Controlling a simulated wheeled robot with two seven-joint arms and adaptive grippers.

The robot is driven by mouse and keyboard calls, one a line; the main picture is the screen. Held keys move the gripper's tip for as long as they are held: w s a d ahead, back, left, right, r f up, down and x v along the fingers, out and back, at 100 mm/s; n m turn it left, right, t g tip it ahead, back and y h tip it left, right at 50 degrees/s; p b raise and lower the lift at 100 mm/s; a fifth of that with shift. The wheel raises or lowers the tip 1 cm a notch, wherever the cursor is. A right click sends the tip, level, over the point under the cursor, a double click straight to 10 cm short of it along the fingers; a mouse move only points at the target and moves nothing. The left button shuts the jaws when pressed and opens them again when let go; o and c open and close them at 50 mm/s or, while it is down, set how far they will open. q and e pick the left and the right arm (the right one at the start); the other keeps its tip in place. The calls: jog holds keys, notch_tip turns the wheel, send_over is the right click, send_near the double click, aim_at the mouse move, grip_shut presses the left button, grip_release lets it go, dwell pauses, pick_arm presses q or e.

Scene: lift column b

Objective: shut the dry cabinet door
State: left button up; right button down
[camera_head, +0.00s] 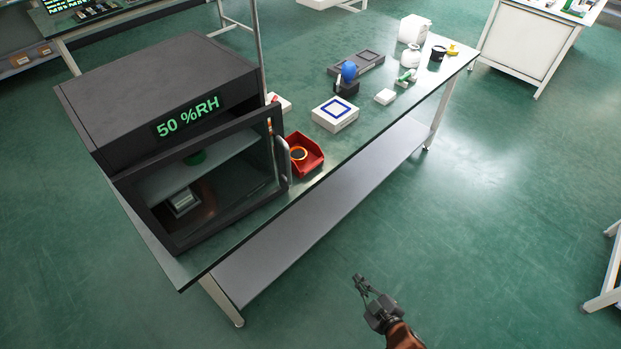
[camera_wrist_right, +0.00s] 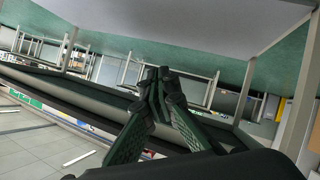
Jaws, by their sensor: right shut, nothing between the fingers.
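The dry cabinet (camera_head: 130,85) is a dark box with a green "50 %RH" display, at the near left end of the bench in the head view. Its door (camera_head: 228,203) has a dark frame and a clear pane, with a handle (camera_head: 284,160) on the right edge. The door's right side appears to stand out from the body, so it looks ajar; the exact gap is hard to tell. My right gripper (camera_head: 362,284) is shut and empty, over the floor in front of the bench, well apart from the door. Its closed fingers (camera_wrist_right: 158,95) show in the right wrist view. My left gripper is not in view.
On the bench (camera_head: 318,187), a red bin (camera_head: 309,164) stands close beside the door handle. A white box with a blue square (camera_head: 335,113) and several small items lie farther right. A grey lower shelf (camera_head: 320,215) runs under the bench. The floor in front is clear.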

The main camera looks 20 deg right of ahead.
jog(key=w+a+r+n+t+y+p, duration=0.1)
jog(key=w+a+r+n+y+p, duration=0.35)
jog(key=r, duration=0.75)
jog(key=w+a+r+n+t+y+p, duration=0.1)
jog(key=a+r+n+t+p, duration=0.1)
jog(key=r+n+p, duration=0.7)
jog(key=w+a+r+n+t+y+p, duration=0.1)
jog(key=w+a+r+n+y+p, duration=0.15)
jog(key=r, duration=1.15)
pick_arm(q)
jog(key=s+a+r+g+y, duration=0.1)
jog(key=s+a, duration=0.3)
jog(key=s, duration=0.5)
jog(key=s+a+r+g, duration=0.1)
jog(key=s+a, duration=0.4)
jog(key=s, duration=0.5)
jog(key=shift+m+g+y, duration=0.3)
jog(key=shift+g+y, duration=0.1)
pick_arm(e)
jog(key=w+d+x, duration=0.1)
jog(key=d+x, duration=0.1)
jog(key=x, duration=1)
jog(key=shift+w+f+n, duration=0.2)
jog(key=shift+w+n, duration=0.1)
jog(key=shift+n, duration=0.1)
